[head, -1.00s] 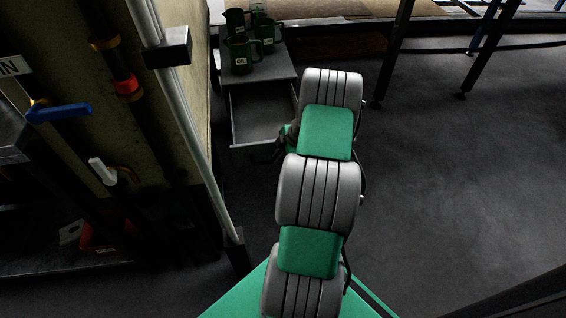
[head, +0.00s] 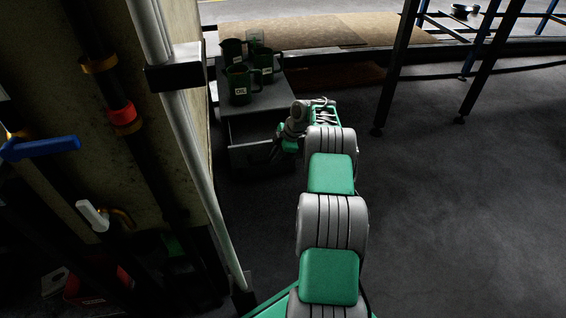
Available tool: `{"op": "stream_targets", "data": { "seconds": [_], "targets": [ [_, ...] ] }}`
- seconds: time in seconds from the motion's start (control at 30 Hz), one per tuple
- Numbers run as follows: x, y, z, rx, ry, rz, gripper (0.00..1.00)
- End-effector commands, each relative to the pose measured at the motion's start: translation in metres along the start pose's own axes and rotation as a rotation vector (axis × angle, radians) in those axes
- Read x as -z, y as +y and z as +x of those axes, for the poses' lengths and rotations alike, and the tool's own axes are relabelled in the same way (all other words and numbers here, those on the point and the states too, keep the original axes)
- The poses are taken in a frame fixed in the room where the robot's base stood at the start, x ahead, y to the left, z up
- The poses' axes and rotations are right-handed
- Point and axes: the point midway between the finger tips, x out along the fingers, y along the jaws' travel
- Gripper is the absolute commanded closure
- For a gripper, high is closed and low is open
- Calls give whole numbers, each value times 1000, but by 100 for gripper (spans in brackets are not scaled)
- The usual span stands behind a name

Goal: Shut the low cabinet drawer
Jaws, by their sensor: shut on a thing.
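The low cabinet (head: 283,97) stands against the wall at the upper left of centre, with a dark grey top. Its drawer (head: 243,158) is still partly out towards me, and a narrow dark strip of its inside shows below the top. My gripper (head: 275,150) is at the right part of the drawer front, shut on the drawer handle. The handle itself is small, dark and mostly hidden by the fingers. My green and grey arm reaches up to it from the bottom of the view.
A wall with pipes and a pale upright pole (head: 190,130) is close on the left. Dark table legs (head: 395,75) stand at the upper right. The floor (head: 450,200) on the right is clear.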

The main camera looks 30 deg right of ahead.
Motion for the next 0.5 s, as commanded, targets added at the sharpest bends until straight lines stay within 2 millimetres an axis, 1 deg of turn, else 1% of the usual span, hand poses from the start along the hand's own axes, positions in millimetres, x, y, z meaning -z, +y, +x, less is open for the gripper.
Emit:
{"op": "stream_targets", "data": {
  "seconds": [0.33, 0.37, 0.5],
  "targets": [
    [3, 1, 1, 2, 2, -3, 100],
    [3, 1, 1, 2, 2, -4, 83],
    [2, 1, 1, 2, 1, -3, 72]
  ]
}}
